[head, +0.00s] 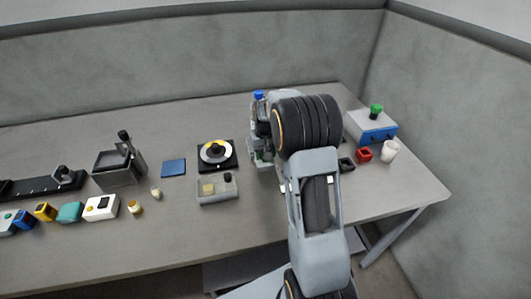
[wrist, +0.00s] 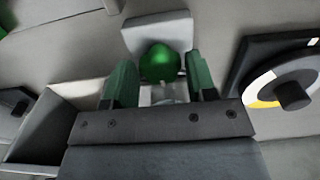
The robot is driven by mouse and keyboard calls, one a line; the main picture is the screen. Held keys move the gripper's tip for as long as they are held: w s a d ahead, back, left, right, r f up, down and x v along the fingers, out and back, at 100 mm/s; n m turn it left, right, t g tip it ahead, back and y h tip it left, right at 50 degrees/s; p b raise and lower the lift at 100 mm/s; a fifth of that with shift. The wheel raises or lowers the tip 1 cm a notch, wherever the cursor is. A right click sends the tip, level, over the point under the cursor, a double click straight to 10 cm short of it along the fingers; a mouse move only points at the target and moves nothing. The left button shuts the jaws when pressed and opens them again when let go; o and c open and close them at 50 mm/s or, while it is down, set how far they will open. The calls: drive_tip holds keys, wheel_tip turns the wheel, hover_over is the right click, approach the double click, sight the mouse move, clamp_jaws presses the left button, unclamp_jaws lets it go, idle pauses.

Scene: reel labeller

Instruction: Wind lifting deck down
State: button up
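My gripper (wrist: 159,62) is open in the wrist view, with one green finger on each side of a round green knob (wrist: 160,64). Gaps show between the knob and both fingers. The knob is in front of a pale block (wrist: 158,27); I cannot tell how they join or whether this is the lifting deck. In the head view, my gripper (head: 262,153) is partly hidden by my arm, just right of the round dial, and the knob between its fingers is not visible.
A dial with a yellow and white ring (head: 216,152) lies close to my gripper, also in the wrist view (wrist: 280,90). A grey box (head: 217,190) stands in front of it. A green-knobbed box (head: 371,130), red block (head: 363,155) and white cup (head: 390,150) stand right of my arm.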

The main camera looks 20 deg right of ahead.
drive_tip(key=shift+o, duration=1.3)
wheel_tip(320, 180, up, 14)
drive_tip(key=shift+f, duration=0.1)
